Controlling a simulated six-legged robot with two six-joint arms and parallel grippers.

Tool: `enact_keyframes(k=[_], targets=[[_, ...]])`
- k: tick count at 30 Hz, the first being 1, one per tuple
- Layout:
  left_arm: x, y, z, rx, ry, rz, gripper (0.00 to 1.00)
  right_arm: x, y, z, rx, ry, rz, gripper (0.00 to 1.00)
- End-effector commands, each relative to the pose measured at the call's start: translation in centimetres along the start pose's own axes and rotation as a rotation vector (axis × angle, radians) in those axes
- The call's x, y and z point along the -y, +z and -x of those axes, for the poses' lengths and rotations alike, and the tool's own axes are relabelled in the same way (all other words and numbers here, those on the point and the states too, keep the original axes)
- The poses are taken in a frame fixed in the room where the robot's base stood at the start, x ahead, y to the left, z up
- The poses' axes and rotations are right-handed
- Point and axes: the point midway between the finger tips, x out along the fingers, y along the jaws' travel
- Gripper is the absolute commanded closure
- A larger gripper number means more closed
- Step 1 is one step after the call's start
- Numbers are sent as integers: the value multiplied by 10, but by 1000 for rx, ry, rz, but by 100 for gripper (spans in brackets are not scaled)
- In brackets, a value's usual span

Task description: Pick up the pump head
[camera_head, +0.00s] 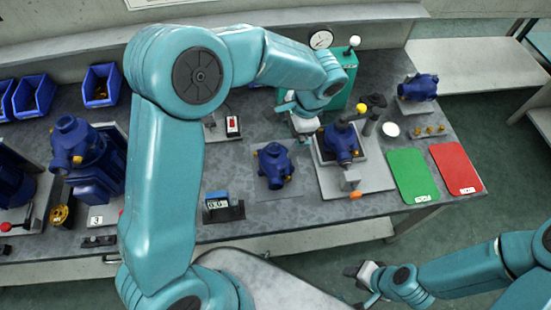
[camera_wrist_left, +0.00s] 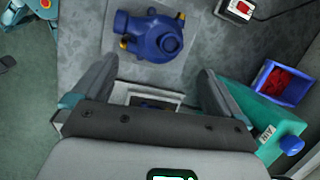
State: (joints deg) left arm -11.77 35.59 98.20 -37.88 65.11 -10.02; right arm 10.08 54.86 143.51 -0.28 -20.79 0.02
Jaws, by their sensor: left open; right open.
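A blue pump head (camera_head: 274,165) with brass-coloured ports lies on a light grey plate on the bench. It also shows at the top of the left wrist view (camera_wrist_left: 155,37), beyond my fingertips and apart from them. Another blue pump body (camera_head: 342,143) sits in a grey fixture to its right. Which one the task means cannot be told for sure. My left gripper (camera_head: 301,122) is open and empty above the bench, behind these two; its spread fingers show in the left wrist view (camera_wrist_left: 153,80). My right gripper (camera_head: 363,276) is open and empty, off the bench's front edge.
A teal gauge unit (camera_head: 338,90) stands close behind my left gripper. A red switch (camera_head: 233,125), a small display (camera_head: 218,203), a green mat (camera_head: 412,174) and a red mat (camera_head: 456,167) lie around. Another blue pump (camera_head: 418,87) stands at the back right.

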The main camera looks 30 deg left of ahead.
Motion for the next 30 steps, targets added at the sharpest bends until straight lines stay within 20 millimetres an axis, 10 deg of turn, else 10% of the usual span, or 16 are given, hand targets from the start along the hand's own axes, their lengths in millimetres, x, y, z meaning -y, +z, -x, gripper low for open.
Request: enact_keyframes(k=[21, 30], targets=[[3, -3, -103, 2, 3, 0, 0, 3, 0, 8, 0, 0, 0, 57], [4, -4, -108, -2, 1, 0, 3, 3, 0, 8, 0, 0, 0, 57]])
